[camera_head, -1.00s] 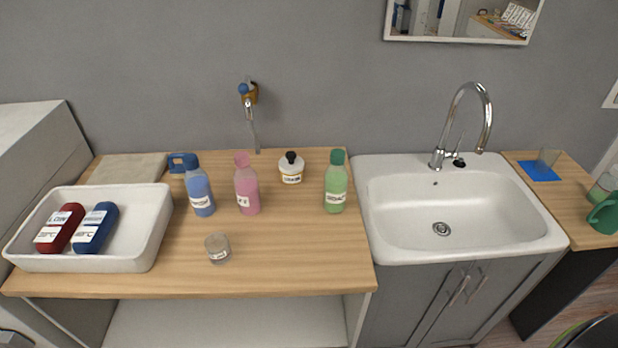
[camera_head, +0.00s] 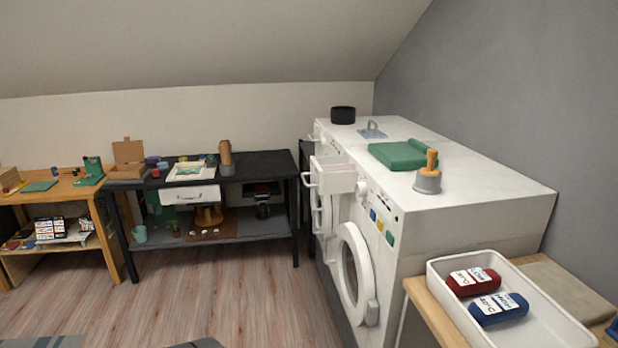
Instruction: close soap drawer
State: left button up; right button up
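The soap drawer (camera_head: 334,176) is a pale box with a white handle at its left end. It sticks out from the upper front of a white washing machine (camera_head: 470,220), so it stands open. The round machine door (camera_head: 355,272) is below it on the same front. The inside of the drawer is only partly visible. Neither of my grippers is in view.
A white tray (camera_head: 548,302) with two bottles stands at lower right. The wooden floor (camera_head: 240,300) before the machines is mostly clear.

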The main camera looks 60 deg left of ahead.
aim_at(332, 175)
jog(key=k+u, duration=0.15)
jog(key=u, duration=1.6)
jog(key=i+j+z, duration=0.1)
jog(key=i+z, duration=0.15)
jog(key=z, duration=0.15)
jog(key=i+j+z, duration=0.15)
jog(key=z, duration=0.25)
jog(key=i, duration=0.1)
